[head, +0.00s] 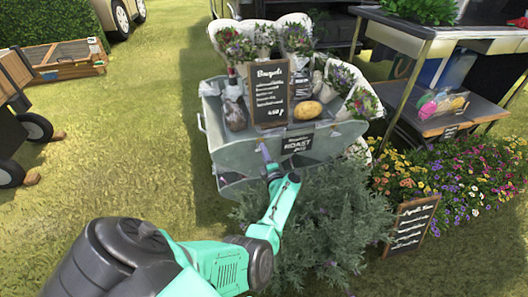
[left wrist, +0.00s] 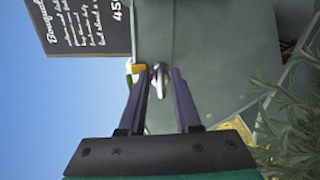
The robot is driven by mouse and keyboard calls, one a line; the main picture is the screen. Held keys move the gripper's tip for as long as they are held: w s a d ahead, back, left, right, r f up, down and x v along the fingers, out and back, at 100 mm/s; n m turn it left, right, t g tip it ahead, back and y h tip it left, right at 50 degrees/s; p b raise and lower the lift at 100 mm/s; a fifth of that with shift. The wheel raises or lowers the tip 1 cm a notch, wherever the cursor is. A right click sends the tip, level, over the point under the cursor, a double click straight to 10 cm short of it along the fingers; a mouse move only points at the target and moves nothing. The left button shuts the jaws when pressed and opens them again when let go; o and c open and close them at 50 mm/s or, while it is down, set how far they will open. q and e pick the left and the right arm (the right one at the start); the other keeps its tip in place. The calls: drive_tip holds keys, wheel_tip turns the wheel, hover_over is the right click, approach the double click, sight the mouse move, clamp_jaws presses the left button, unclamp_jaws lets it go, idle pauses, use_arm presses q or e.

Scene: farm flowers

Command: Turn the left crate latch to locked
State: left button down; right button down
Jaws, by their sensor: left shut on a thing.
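The grey-green metal crate (head: 232,148) stands in the middle of the head view, and its wall (left wrist: 215,45) fills much of the left wrist view. A small shiny metal latch (left wrist: 158,76) sits on that wall. My left gripper (head: 264,155) reaches up to the crate's front. The latch is too small to make out in the head view. My right gripper is not in view.
Chalkboard signs (head: 270,92) and wrapped bouquets (head: 297,42) stand in the crate. A leafy bush (head: 300,225) grows close below and right of my left arm. A flower bed (head: 465,178) and a table (head: 440,122) are at right.

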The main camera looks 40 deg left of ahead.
use_arm(q)
drive_tip(key=shift+m, duration=0.5)
drive_tip(key=c, duration=0.6)
unclamp_jaws()
